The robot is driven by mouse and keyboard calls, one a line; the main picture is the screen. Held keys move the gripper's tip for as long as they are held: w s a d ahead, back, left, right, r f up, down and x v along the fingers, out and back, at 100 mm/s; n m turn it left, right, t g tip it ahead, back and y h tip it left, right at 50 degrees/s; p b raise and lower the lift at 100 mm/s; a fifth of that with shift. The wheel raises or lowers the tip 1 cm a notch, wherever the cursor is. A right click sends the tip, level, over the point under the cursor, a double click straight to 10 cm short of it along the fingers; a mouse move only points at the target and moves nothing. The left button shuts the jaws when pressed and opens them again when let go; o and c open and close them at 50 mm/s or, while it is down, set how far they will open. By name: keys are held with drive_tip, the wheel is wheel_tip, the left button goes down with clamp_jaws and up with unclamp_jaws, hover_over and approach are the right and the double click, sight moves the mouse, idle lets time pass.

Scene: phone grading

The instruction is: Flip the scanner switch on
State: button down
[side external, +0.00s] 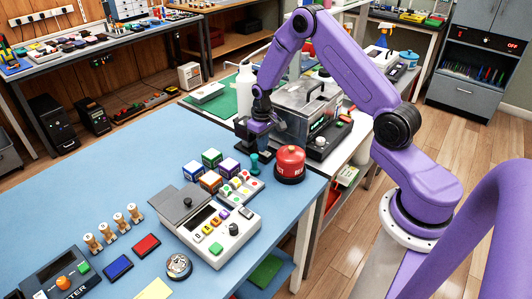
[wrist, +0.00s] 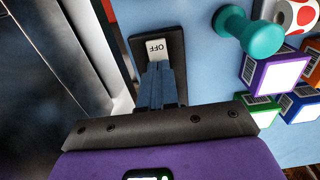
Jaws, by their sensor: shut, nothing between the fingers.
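The scanner switch is a black plate (wrist: 170,52) with a white rocker face (wrist: 157,48) marked OFF, in the wrist view. My gripper (wrist: 159,68) is shut and empty. Its fingertips are right at the lower edge of the white face and cover the part below it; I cannot tell whether they touch. In the side view my gripper (side external: 259,139) points down at the far right end of the blue table, and the switch is largely hidden around it.
A metal box (side external: 305,104) stands close beside my gripper. A teal peg (wrist: 245,32), several colored cubes (side external: 211,181) and a red canister (side external: 290,163) stand nearby on the blue table (side external: 130,180). A grey-white device (side external: 184,212) sits nearer the front. The table's left middle is clear.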

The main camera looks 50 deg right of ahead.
drive_tip(key=shift+r, duration=3.3)
drive_tip(key=shift+a, duration=0.1)
drive_tip(key=s+a+r+n, duration=0.3)
drive_tip(key=s+a+r, duration=0.25)
drive_tip(key=a, duration=0.25)
drive_tip(key=s+a+r+n, duration=0.3)
drive_tip(key=s+a+r, duration=0.2)
drive_tip(key=s+a, duration=0.25)
drive_tip(key=s+r+n, duration=0.2)
drive_tip(key=s+n, duration=0.1)
drive_tip(key=s, duration=0.7)
drive_tip(key=s+r+n, duration=0.2)
drive_tip(key=s+n, duration=0.1)
drive_tip(key=s, duration=0.8)
drive_tip(key=shift+s+a+r+n, duration=0.3)
